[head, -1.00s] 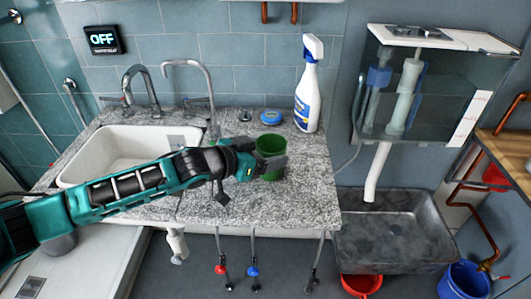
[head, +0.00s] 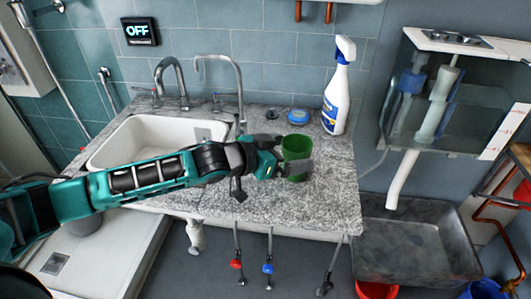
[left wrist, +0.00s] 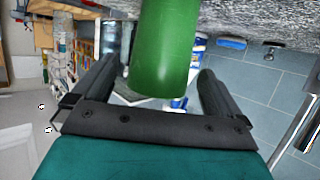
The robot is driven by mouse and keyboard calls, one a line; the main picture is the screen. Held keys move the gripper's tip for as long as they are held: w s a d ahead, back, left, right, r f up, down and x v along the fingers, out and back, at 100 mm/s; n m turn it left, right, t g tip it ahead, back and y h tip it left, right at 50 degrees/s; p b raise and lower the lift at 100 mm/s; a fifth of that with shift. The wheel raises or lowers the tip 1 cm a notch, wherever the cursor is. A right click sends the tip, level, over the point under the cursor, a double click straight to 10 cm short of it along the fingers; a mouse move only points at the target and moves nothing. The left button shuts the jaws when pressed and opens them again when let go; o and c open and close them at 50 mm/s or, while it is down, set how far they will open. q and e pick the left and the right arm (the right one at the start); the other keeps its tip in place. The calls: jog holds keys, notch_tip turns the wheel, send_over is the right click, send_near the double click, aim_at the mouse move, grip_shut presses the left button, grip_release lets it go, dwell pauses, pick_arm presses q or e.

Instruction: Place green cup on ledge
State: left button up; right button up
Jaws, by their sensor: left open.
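The green cup (head: 296,147) stands upright on the speckled grey stone counter (head: 315,200), right of the sink. My left gripper (head: 283,157) reaches it from the left, with one finger behind the cup and one in front. The gripper is open. In the left wrist view the cup (left wrist: 165,50) is between the two spread fingers (left wrist: 158,80), with visible gaps on both sides. Which surface is the ledge is not clear from these views. My right gripper is not in view.
The white sink (head: 150,140) and taps (head: 222,75) are to the left. A glass-fronted tank (head: 455,90) and a grey basin (head: 415,250) are at right. The front right counter is clear.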

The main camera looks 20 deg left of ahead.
pick_arm(q)
jog(key=v, duration=1)
jog(key=shift+s+a+r, duration=0.15)
jog(key=shift+s+r, duration=0.05)
jog(key=shift+s, duration=0.05)
